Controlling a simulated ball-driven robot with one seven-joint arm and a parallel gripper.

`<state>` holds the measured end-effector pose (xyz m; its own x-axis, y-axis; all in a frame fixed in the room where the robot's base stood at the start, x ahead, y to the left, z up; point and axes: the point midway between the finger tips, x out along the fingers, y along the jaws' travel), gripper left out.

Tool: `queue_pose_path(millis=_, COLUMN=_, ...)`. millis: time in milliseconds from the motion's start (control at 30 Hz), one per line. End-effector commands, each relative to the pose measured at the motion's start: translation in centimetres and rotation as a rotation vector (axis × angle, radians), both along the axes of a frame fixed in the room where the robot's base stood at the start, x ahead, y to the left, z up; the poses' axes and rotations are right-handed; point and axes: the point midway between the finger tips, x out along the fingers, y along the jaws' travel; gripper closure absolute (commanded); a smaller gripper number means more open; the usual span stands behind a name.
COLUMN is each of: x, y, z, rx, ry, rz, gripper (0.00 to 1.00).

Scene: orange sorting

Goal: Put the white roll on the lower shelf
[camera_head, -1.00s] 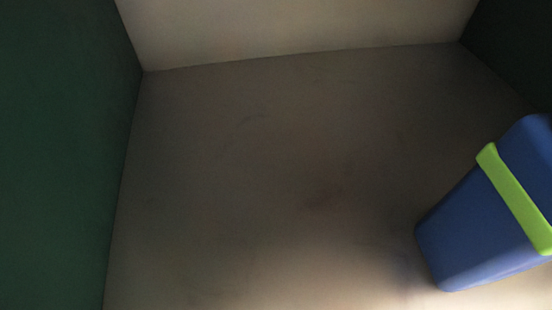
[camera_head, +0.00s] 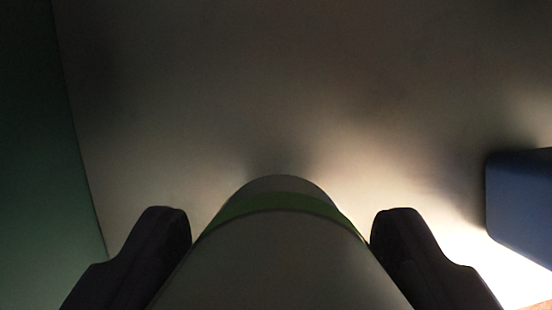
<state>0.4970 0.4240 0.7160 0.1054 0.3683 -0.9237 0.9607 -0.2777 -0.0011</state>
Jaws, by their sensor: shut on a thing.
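The white roll (camera_head: 280,265), a pale rounded cylinder with a green band near its far end, fills the lower middle of the view. My gripper (camera_head: 282,214) is shut on it, with one dark finger on each side. The roll's near part runs out of the bottom of the view. Its far end lies over a dim beige surface (camera_head: 270,90). I cannot tell whether the roll touches this surface, or which shelf level it is.
A dark green side wall (camera_head: 35,170) stands at the left. A blue container (camera_head: 522,205) is at the right edge, apart from my right finger. The surface beyond the roll is clear. Bright light falls at the lower right.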

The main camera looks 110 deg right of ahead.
Motion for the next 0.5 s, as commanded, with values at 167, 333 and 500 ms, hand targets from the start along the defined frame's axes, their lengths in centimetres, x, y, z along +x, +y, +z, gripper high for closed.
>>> queue_pose_path(millis=167, x=0.0, y=0.0, z=-2.8, rx=0.0, ry=0.002, rz=-0.001, gripper=0.66)
queue_pose_path(millis=333, x=0.0, y=0.0, z=-3.4, rx=0.001, ry=0.0, rz=-0.001, gripper=0.66)
queue_pose_path(millis=500, x=0.0, y=0.0, z=-3.4, rx=0.0, ry=0.0, rz=0.0, gripper=0.66)
